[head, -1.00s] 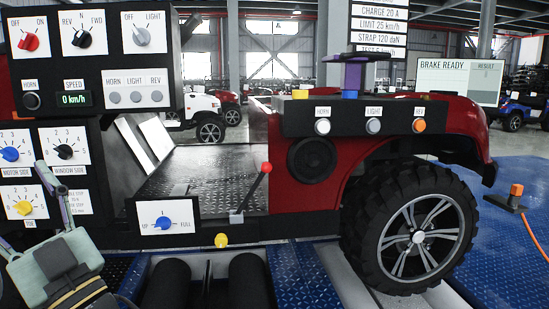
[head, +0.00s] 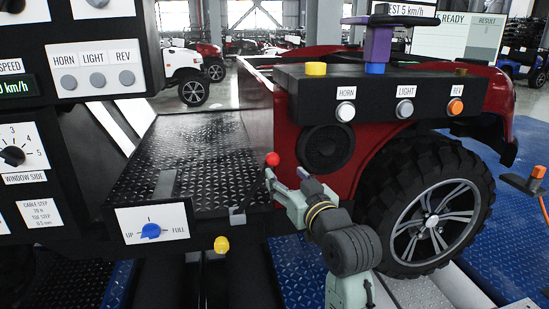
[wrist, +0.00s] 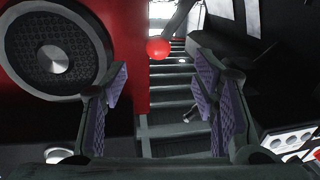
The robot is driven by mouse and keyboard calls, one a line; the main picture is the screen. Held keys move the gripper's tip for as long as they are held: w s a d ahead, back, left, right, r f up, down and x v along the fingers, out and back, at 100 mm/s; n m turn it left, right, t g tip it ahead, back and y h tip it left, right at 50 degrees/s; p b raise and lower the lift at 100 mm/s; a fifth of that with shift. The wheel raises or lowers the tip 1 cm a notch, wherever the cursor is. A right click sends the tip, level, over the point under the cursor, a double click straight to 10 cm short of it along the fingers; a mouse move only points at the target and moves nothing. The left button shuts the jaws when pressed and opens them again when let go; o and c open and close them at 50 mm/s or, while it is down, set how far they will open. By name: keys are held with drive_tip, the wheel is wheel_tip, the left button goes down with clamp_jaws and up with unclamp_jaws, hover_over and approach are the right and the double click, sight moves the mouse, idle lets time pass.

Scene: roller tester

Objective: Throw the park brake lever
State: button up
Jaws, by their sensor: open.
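The lever with a red ball knob (head: 271,159) rises from a small grey bracket (head: 237,214) at the edge of the cart's tread-plate floor. Its shaft leans up and to the right. My gripper (head: 284,178) is just right of the knob in the head view, its fingers pointing toward it. In the wrist view the red knob (wrist: 158,48) lies ahead between the two open purple-padded fingers (wrist: 164,88), near the top, with a dark shaft beyond it. No contact with the knob shows. My gripper hides part of the space beside the lever.
A panel with a blue UP/FULL knob (head: 151,231) and a yellow button (head: 221,244) stand left of the lever. A black HORN/LIGHT/REV box (head: 375,92) overhangs at right, above a round speaker (head: 324,147) and the front wheel (head: 432,222).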

sight(274, 163)
drive_tip(key=p+x, duration=0.2)
drive_tip(key=x, duration=0.6)
drive_tip(key=shift+w+a, duration=0.15)
drive_tip(key=shift+w, duration=0.15)
drive_tip(key=shift+c, duration=0.5)
